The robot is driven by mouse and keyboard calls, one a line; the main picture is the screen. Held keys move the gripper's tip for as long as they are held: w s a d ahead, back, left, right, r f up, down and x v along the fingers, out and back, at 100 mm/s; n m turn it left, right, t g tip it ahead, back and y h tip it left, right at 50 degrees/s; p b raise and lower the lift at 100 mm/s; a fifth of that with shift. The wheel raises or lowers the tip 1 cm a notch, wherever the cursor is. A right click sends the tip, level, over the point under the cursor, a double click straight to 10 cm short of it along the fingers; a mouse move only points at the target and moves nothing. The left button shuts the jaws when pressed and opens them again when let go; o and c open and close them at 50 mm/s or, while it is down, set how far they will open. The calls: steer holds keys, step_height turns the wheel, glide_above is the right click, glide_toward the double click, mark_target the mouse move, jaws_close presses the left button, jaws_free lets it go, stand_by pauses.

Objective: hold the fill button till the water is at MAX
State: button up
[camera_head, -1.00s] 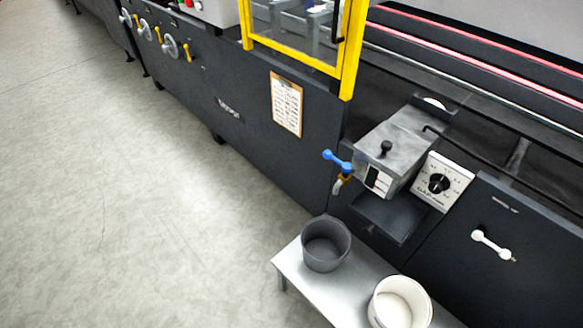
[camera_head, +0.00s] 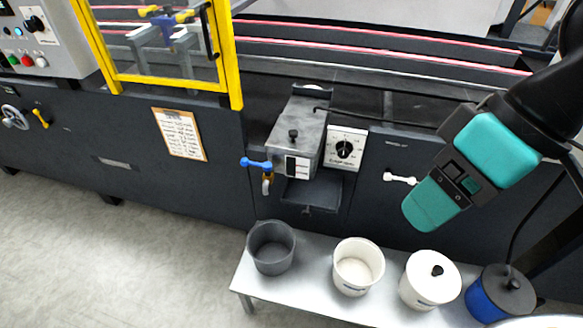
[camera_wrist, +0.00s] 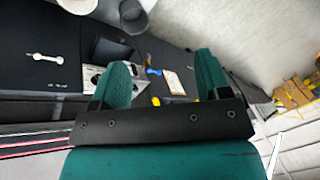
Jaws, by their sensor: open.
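A grey metal tank (camera_head: 299,130) with a black lid knob sits on the dark machine. Its front has a small white-and-black level window (camera_head: 297,166); the water level is too small to read. A white panel (camera_head: 345,147) with a black dial is beside it on the right. I cannot make out a fill button or a MAX mark. A blue-handled tap (camera_head: 256,163) sticks out at the tank's left. My gripper (camera_wrist: 163,75) is open and empty. In the head view my gripper (camera_head: 432,205) hangs right of the tank, apart from it.
A low bench (camera_head: 317,285) in front carries a grey bucket (camera_head: 271,248), a white bucket (camera_head: 358,267), a lidded white pot (camera_head: 430,281) and a blue pot (camera_head: 497,295). A white handle (camera_head: 400,179) is on the machine front. The floor at left is clear.

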jaws_close()
stand_by(1.7)
